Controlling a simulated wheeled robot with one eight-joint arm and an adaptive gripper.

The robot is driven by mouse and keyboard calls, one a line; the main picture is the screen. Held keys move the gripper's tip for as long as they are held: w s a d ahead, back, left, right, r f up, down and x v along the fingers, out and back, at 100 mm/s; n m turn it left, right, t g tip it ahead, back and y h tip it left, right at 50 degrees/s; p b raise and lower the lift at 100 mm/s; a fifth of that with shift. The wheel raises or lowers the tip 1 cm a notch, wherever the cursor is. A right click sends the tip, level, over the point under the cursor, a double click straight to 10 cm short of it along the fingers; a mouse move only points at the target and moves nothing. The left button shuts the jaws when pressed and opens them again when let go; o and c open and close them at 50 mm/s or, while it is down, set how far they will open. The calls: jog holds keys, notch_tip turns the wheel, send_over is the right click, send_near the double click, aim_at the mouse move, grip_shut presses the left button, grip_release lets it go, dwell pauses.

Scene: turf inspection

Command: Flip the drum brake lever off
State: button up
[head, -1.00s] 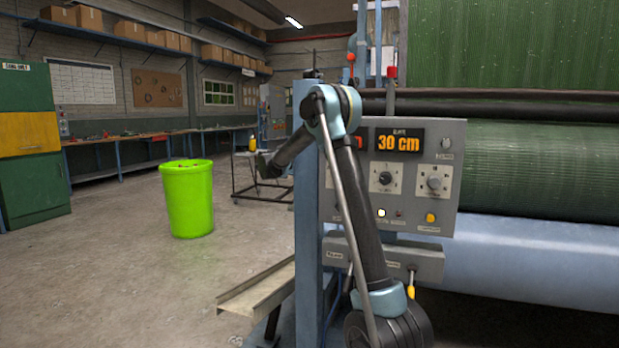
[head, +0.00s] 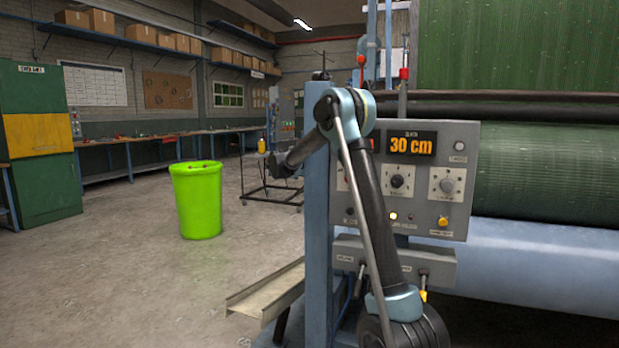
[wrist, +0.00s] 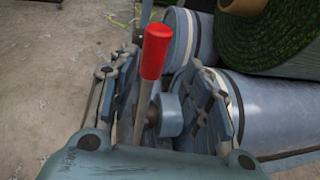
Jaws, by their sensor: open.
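In the wrist view a lever with a red grip (wrist: 156,50) and a grey metal shaft stands nearly upright. My gripper (wrist: 164,66) is open, with one finger to the left of the lever and one to the right. There are visible gaps between the grip and both fingers. The foot of the shaft is hidden behind my gripper's body. In the head view a red-tipped lever (head: 404,80) rises behind the control panel; I cannot tell whether it is the same one. My gripper cannot be made out clearly there.
The control panel (head: 462,208) shows "30 cm" and has knobs and lamps. A box below it (head: 440,270) carries small levers. A blue post (head: 317,200) stands beside my arm. Rollers with green turf (head: 545,170) fill the right. A green bin (head: 196,205) stands on open floor.

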jog(key=v, duration=1.1)
jog(key=shift+s, duration=0.2)
jog(key=shift+a, duration=0.1)
